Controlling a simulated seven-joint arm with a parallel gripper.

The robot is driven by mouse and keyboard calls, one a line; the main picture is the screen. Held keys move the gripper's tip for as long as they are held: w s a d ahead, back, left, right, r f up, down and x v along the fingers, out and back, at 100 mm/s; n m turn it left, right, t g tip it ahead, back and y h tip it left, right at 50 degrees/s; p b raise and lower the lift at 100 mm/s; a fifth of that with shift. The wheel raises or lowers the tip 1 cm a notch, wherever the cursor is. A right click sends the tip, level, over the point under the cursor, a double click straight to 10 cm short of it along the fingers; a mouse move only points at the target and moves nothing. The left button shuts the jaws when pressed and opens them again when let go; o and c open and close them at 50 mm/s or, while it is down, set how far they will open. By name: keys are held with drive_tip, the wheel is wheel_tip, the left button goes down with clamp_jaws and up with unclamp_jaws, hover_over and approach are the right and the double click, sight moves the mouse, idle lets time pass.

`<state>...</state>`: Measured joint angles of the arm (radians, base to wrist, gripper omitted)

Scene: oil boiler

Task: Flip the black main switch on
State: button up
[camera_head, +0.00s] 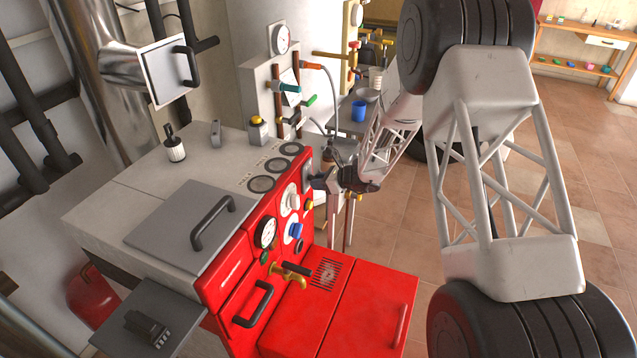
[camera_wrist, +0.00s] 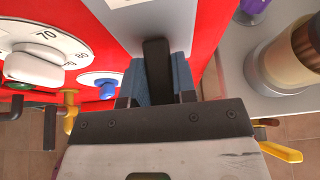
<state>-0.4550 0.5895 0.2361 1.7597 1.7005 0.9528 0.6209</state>
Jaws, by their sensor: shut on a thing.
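The black main switch (camera_wrist: 157,58) shows in the wrist view as a dark upright lever in front of a pale plate (camera_wrist: 140,18) on the red boiler front. My gripper (camera_wrist: 160,85) has its blue-grey fingers on both sides of it and is shut on it. The fingers hide the lower part of the switch. In the head view my gripper (camera_head: 318,181) is at the upper right of the red front panel (camera_head: 243,262). My gripper covers the switch there, so its position cannot be told from that view.
A white temperature dial (camera_wrist: 38,62) and a blue knob (camera_wrist: 104,84) are left of my gripper in the wrist view. A yellow-handled valve (camera_wrist: 281,152) and a tan-and-grey cylinder (camera_wrist: 295,55) are to the right. Red doors (camera_head: 370,310) stand below the panel. Open tiled floor lies right.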

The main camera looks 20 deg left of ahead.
drive_tip(key=shift+r+h, duration=0.4)
drive_tip(key=shift+h, duration=0.8)
drive_tip(key=shift+r+h, duration=0.4)
drive_tip(key=shift+h, duration=0.8)
drive_tip(key=shift+a+r+h, duration=0.1)
drive_tip(key=shift+r+h, duration=0.25)
drive_tip(key=shift+h, duration=0.7)
drive_tip(key=shift+a+r+h, duration=0.1)
drive_tip(key=shift+r+h, duration=0.2)
drive_tip(key=shift+h, duration=0.75)
drive_tip(key=o, duration=0.9)
drive_tip(key=shift+r, duration=0.15)
drive_tip(key=shift+v, duration=3.8)
drive_tip(key=shift+a, duration=0.15)
